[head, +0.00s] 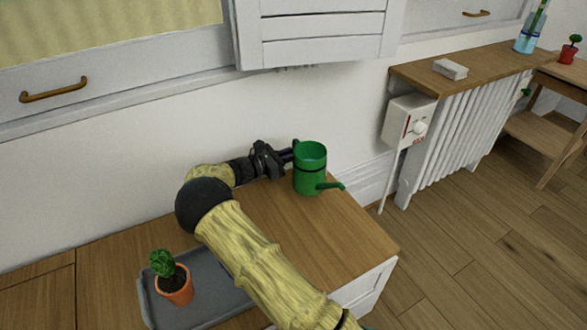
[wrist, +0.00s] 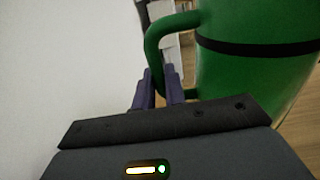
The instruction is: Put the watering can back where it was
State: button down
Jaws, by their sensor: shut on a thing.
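The green watering can (head: 311,172) with a dark band is upright at the right end of the wooden cabinet top (head: 290,235), its spout pointing right. I cannot tell whether its base touches the wood. My gripper (head: 289,155) is at its left side, shut on the handle. In the wrist view the can (wrist: 255,60) fills the right side, and my gripper's purple fingers (wrist: 158,90) close on the lower part of the handle loop. The far finger's contact is partly hidden.
A grey tray (head: 208,312) with a potted cactus (head: 174,280) is at the front left. A white wall is close behind. To the right are a control box (head: 408,122), a radiator (head: 460,135) and a wooden shelf (head: 490,62) with a white block (head: 450,69). The cabinet's front right corner is clear.

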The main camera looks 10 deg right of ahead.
jog(key=shift+f+b, duration=1.3)
jog(key=shift+f, duration=1.1)
jog(key=shift+f, duration=0.15)
jog(key=c, duration=1.5)
grip_release()
jog(key=shift+o, duration=0.2)
jog(key=shift+a, duration=0.25)
jog(key=p+v, duration=0.4)
jog(key=v, duration=0.7)
jog(key=shift+s+a, duration=0.2)
jog(key=shift+a, duration=0.05)
jog(key=shift+r, duration=0.2)
